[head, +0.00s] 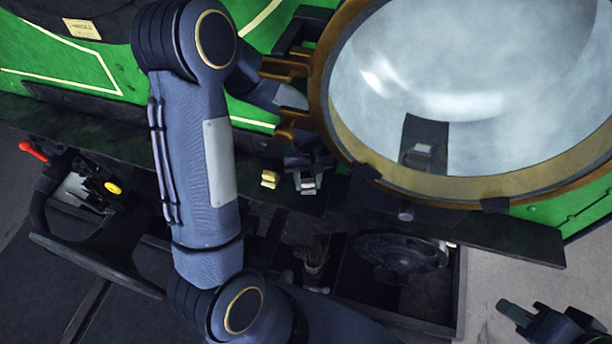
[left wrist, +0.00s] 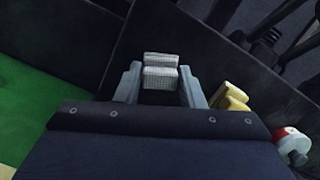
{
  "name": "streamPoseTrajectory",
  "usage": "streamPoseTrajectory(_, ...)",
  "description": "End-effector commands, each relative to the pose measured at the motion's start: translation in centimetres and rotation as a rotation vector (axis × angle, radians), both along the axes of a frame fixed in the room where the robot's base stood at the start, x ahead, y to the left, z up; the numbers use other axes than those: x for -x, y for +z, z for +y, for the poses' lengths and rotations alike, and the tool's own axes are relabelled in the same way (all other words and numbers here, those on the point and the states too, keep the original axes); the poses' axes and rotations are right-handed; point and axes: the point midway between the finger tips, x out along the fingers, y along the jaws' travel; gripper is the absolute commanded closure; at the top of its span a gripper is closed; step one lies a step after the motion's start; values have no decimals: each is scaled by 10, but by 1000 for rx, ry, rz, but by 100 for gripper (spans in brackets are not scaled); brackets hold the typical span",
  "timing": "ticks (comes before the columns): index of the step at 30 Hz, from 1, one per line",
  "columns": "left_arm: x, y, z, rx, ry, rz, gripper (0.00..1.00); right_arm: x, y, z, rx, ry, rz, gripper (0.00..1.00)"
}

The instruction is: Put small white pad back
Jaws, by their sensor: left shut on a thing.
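The small white pad (left wrist: 160,78) is between the two grey fingers of my left gripper (left wrist: 158,84) in the left wrist view. A second pale block face shows just beyond it, and I cannot tell if it is part of the same pad. In the head view my left gripper (head: 307,178) is over the dark ledge below the large round door, with the white pad (head: 308,187) at its tips. I cannot tell whether the pad touches the ledge. My right gripper (head: 512,310) is at the lower right corner, far from the pad, its jaws unclear.
Yellow pads (head: 269,179) sit on the ledge (head: 510,237) just left of my left gripper. The round glossy door (head: 470,85) with its brass rim is close above right. Below is a dark open tray (head: 455,300) with brushes. A red-handled tool (head: 33,151) lies far left.

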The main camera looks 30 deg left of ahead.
Motion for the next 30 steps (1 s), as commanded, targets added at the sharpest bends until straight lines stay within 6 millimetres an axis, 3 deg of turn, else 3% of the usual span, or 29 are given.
streamPoseTrajectory(12, -3, -10, 1, 0, 2, 2, 83, 0, -4, 0, 0, 0, -1, 71)
streamPoseTrajectory(13, -4, -8, 2, 1, 2, 2, 61, 0, -2, 0, 0, 0, -1, 71)
streamPoseTrajectory(17, -4, -8, 2, 1, 3, 3, 44, 0, -2, 0, 0, 0, -1, 71)
streamPoseTrajectory(25, -4, -7, 1, 1, 2, 4, 43, 0, -1, 0, 0, 0, -1, 71)
streamPoseTrajectory(30, -7, 4, 3, 0, 2, 1, 43, 0, 0, 0, 0, 0, -1, 71)
